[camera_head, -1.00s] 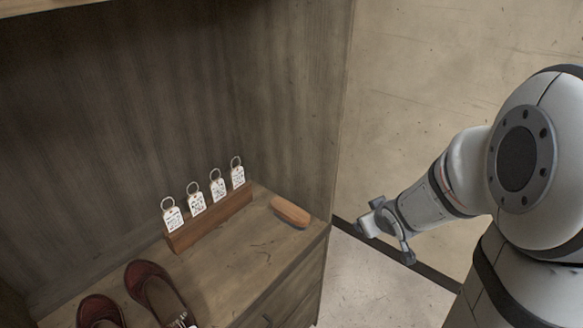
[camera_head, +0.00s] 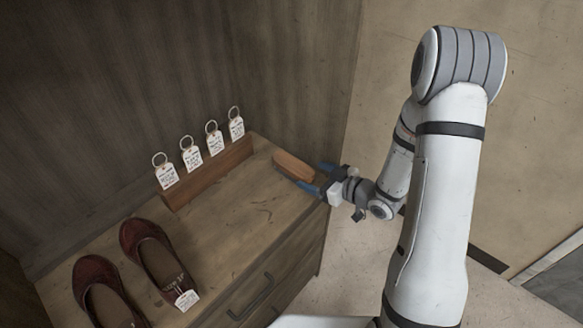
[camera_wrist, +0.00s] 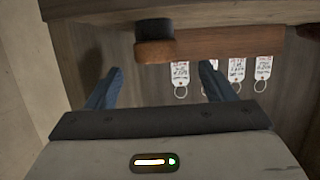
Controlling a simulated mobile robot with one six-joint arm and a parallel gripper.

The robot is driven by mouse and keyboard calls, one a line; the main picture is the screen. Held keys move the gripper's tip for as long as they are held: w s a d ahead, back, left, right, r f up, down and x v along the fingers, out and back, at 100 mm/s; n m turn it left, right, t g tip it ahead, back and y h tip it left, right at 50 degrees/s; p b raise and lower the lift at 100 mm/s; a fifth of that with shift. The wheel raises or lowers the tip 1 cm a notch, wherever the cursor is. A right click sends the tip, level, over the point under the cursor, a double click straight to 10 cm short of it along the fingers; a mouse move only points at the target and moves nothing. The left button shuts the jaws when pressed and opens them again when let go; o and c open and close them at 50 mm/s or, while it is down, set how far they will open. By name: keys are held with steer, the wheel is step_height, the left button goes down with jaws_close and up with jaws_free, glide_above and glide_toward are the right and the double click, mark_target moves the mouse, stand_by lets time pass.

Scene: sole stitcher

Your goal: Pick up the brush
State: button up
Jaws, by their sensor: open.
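The brush (camera_head: 293,166) has a light brown wooden back and lies on the cabinet top at its right end. In the wrist view the brush (camera_wrist: 155,48) shows its wooden back and dark bristles, just beyond and between my fingertips. My gripper (camera_head: 313,187) is at the right edge of the cabinet top, beside the near right end of the brush. In the wrist view my gripper (camera_wrist: 162,80) has its two blue fingers spread apart with nothing between them. Whether a finger touches the brush cannot be told.
A wooden rack (camera_head: 208,175) holding several white tags on rings stands left of the brush. Dark red shoes (camera_head: 155,262) stand at the front left of the cabinet top (camera_head: 232,222). A side wall rises behind the brush. The surface between shoes and brush is clear.

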mark_target(302, 170)
steer(key=shift+p+x, duration=0.4)
steer(key=shift+x, duration=3.2)
steer(key=shift+w+d, duration=0.2)
steer(key=shift+d, duration=0.05)
steer(key=shift+c, duration=0.4)
steer(key=c, duration=1)
